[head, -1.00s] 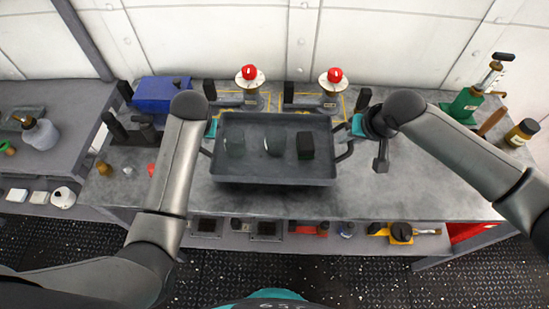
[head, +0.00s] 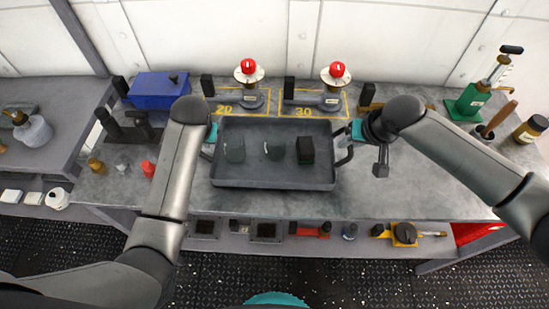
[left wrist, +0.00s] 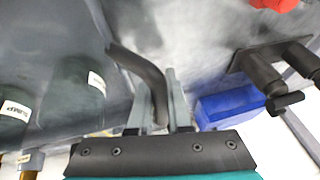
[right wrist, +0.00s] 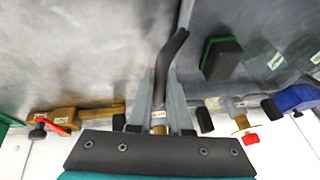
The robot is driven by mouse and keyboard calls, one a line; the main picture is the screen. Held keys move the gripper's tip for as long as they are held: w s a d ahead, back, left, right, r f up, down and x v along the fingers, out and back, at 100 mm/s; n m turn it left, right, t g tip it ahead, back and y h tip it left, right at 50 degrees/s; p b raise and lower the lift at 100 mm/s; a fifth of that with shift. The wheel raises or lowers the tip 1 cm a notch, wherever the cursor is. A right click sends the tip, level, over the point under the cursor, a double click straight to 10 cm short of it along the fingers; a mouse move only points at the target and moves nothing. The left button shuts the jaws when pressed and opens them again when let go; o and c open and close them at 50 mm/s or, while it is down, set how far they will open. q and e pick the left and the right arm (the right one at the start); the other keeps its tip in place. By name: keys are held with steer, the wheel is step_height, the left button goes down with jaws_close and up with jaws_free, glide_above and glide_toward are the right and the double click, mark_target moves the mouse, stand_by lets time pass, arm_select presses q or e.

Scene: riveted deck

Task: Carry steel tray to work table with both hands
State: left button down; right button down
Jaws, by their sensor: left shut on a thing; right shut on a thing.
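The grey steel tray (head: 275,178) is level over the work table (head: 400,190), in the middle of the head view; I cannot tell if it touches the top. Two dark glassy pieces (head: 234,150) and a black block with a green layer (head: 305,150) are in it. My left gripper (head: 211,140) is at the tray's left side, and in the left wrist view its fingers (left wrist: 158,105) close on the dark handle (left wrist: 140,75). My right gripper (head: 352,138) is at the right side, its fingers (right wrist: 163,95) closed on the other handle (right wrist: 172,50).
Behind the tray stand two red-knobbed fixtures (head: 249,72) in yellow outlines marked 20 and 30. A blue box (head: 160,88) is at back left, a green pump (head: 470,100) at back right. The front right tabletop is clear.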

arm_select(q)
steer(key=shift+a+f+b, duration=0.15)
steer(key=shift+f+b, duration=0.2)
steer(key=shift+f, duration=0.05)
arm_select(e)
steer(key=shift+d+f, duration=0.15)
steer(key=shift+f, duration=0.25)
arm_select(q)
steer(key=c, duration=1.3)
jaws_free()
steer(key=shift+f, duration=0.15)
arm_select(e)
steer(key=c, duration=1.3)
jaws_free()
steer(key=shift+f, duration=0.2)
arm_select(q)
steer(key=o, duration=0.5)
steer(key=shift+c, duration=0.2)
arm_select(e)
steer(key=o, duration=0.5)
steer(key=shift+r, duration=0.1)
steer(key=shift+c, duration=0.2)
arm_select(q)
steer(key=shift+r, duration=0.2)
steer(key=v, duration=1.1)
steer(key=shift+s+d+r, duration=0.2)
steer(key=shift+d+r, duration=0.05)
arm_select(e)
steer(key=v, duration=1.2)
